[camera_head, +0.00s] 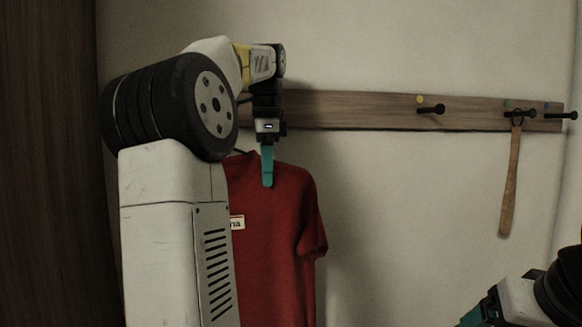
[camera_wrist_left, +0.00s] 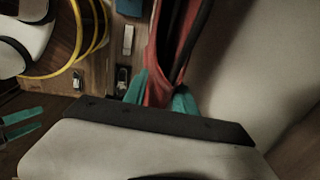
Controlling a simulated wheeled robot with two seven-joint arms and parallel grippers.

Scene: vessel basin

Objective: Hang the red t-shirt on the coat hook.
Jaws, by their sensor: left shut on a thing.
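The red t-shirt (camera_head: 285,235) hangs down against or near the wall in the head view, its left part hidden behind my arm. A pale label shows on its chest. My left gripper (camera_head: 267,165) is shut on its collar area; in the left wrist view the red cloth (camera_wrist_left: 160,85) runs between the two teal fingertips (camera_wrist_left: 162,95). Dark coat hooks stick out of a wooden rail: one by a yellow dot (camera_head: 432,109), to the right of the shirt, and others farther right. My right gripper (camera_head: 478,316) is low at the right; its teal fingers look apart and empty in the left wrist view (camera_wrist_left: 20,124).
The wooden rail (camera_head: 370,111) runs along the pale wall. A long brown strip-like item (camera_head: 510,185) hangs by a ring from the hook near the green dot. The wall below the yellow-dot hook is clear. A dark wooden panel (camera_head: 50,160) stands at the left.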

